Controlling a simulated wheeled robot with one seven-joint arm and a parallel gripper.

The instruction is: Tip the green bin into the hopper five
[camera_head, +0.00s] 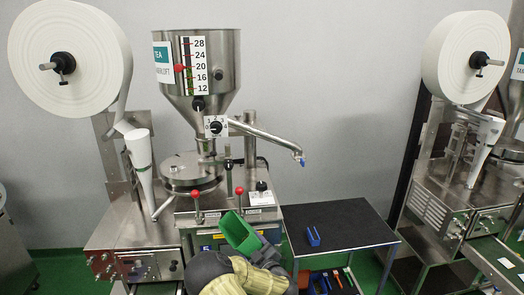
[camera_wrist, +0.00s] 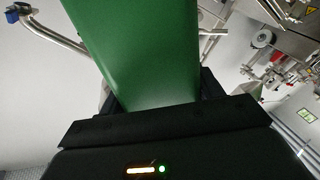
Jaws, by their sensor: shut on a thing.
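A green bin (camera_head: 239,232) is tilted in front of the packing machine in the head view, low and near the red-knobbed levers. It fills the upper middle of the wrist view (camera_wrist: 140,50). My gripper (camera_head: 266,254) is shut on the bin, its dark jaws on either side of it in the wrist view (camera_wrist: 160,100). The steel hopper (camera_head: 219,60) stands above and left of the bin, with a scale from 12 to 28 and a red marker near 20. The bin is well below the hopper's rim and apart from it. The bin's contents are hidden.
A dark side table (camera_head: 345,225) with a blue item (camera_head: 313,237) stands to the right, tools on its lower shelf. A steel pipe (camera_head: 262,138) juts right from the hopper. Another packing machine (camera_head: 465,180) stands far right. Wall space above the table is clear.

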